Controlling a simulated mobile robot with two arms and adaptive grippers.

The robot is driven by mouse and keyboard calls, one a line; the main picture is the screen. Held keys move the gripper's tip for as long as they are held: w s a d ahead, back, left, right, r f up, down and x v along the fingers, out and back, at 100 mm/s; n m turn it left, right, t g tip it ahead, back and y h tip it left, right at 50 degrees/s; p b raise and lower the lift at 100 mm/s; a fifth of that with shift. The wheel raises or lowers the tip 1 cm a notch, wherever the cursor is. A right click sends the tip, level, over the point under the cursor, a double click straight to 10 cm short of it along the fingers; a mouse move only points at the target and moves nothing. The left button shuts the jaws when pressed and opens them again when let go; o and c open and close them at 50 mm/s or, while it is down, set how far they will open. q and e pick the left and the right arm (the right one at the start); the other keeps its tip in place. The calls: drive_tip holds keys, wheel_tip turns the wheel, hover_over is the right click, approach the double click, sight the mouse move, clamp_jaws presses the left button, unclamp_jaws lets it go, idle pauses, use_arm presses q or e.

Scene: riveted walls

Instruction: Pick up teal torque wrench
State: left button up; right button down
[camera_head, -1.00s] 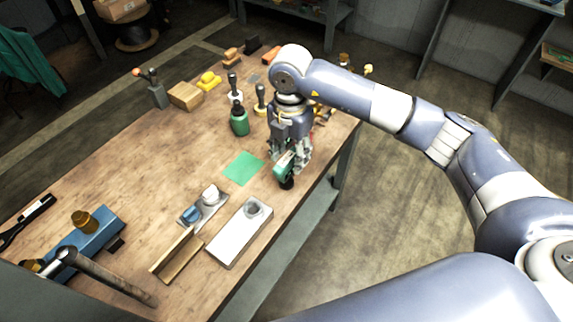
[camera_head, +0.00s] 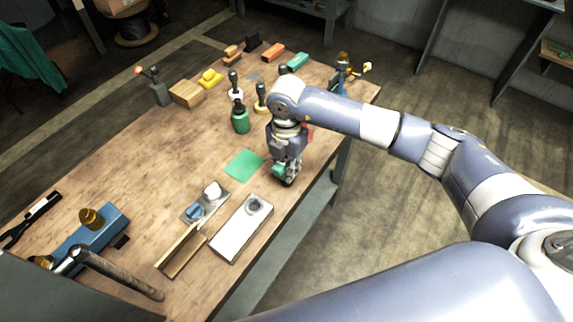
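A teal tool with a black end, which looks like the torque wrench (camera_head: 279,170), is at the table's right edge, beside the green square. My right gripper (camera_head: 286,170) points down over it, with its fingers low around the teal part. The fingers and wrist hide much of the tool. I cannot tell whether the fingers are closed on it or whether it touches the table. My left gripper is not in view.
The wooden table (camera_head: 130,160) holds a green square (camera_head: 244,165), a white block (camera_head: 241,230), a green bottle (camera_head: 240,118), a hammer (camera_head: 115,275) and a blue tool (camera_head: 85,240). A teal block (camera_head: 298,60) lies at the far end. The table's middle left is clear.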

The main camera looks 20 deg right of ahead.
sight(289, 159)
drive_tip(key=shift+w+r, duration=0.1)
drive_tip(key=shift+r, duration=0.05)
drive_tip(key=shift+r+b, duration=0.3)
drive_tip(key=shift+s+d+r+b, duration=0.1)
drive_tip(key=shift+s+r+b, duration=0.25)
drive_tip(key=shift+r, duration=0.3)
drive_tip(key=shift+s+d+r+b, duration=0.1)
drive_tip(key=shift+r+b, duration=0.3)
drive_tip(key=shift+r, duration=0.2)
drive_tip(key=s+d+b, duration=0.2)
drive_tip(key=s, duration=0.5)
drive_tip(key=s+d+r+b, duration=0.1)
drive_tip(key=s+b, duration=0.1)
drive_tip(key=s, duration=0.5)
drive_tip(key=shift+s+d+r, duration=0.3)
drive_tip(key=shift+s+d, duration=0.05)
drive_tip(key=shift+d, duration=0.05)
drive_tip(key=c, duration=2.2)
unclamp_jaws()
clamp_jaws()
